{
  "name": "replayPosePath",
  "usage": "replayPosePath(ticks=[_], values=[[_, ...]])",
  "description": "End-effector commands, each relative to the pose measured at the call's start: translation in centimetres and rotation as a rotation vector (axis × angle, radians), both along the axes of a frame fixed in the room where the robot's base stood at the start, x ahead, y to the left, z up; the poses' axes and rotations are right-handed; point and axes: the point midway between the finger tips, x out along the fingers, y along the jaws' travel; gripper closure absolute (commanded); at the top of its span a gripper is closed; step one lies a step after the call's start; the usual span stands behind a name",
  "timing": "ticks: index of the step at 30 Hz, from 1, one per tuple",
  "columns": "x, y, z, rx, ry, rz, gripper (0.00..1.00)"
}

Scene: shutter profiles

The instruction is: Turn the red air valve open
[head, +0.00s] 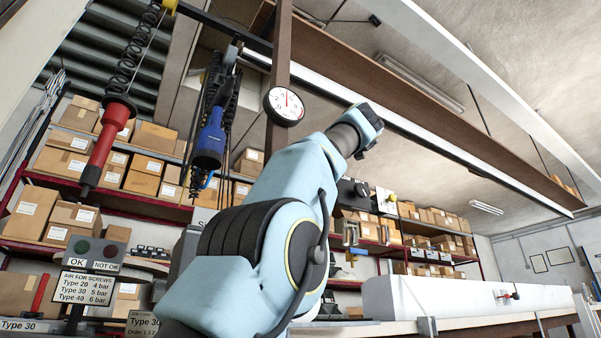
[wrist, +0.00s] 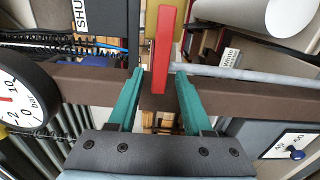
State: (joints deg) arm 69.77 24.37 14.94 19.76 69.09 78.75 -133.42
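The red valve handle (wrist: 161,45) is a long flat red bar in the upper middle of the wrist view, running nearly up and down in the picture. My gripper (wrist: 159,76) is open, with its two teal fingers apart. The lower end of the red bar shows in the gap between the fingertips, with space visible on both sides. I cannot tell how deep it sits between them. In the head view my arm reaches up beside the dark post, and the fingers and the valve cannot be made out there.
A round pressure gauge (head: 284,106) hangs by the post; it also shows in the wrist view (wrist: 18,95). A brown beam (wrist: 85,84) and a grey pipe (wrist: 250,76) lie close to the fingers. A red screwdriver (head: 106,143) and a blue one (head: 211,138) hang at left.

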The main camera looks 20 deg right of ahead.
Motion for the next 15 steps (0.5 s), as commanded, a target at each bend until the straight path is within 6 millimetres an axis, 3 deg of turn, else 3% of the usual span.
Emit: replayPosePath(ticks=[8, 15], values=[[-0.3, -0.1, 0.0, 0.000, -0.001, -0.002, 0.50], [-3.8, -0.9, -0.1, 0.000, -0.001, -0.005, 0.50]])
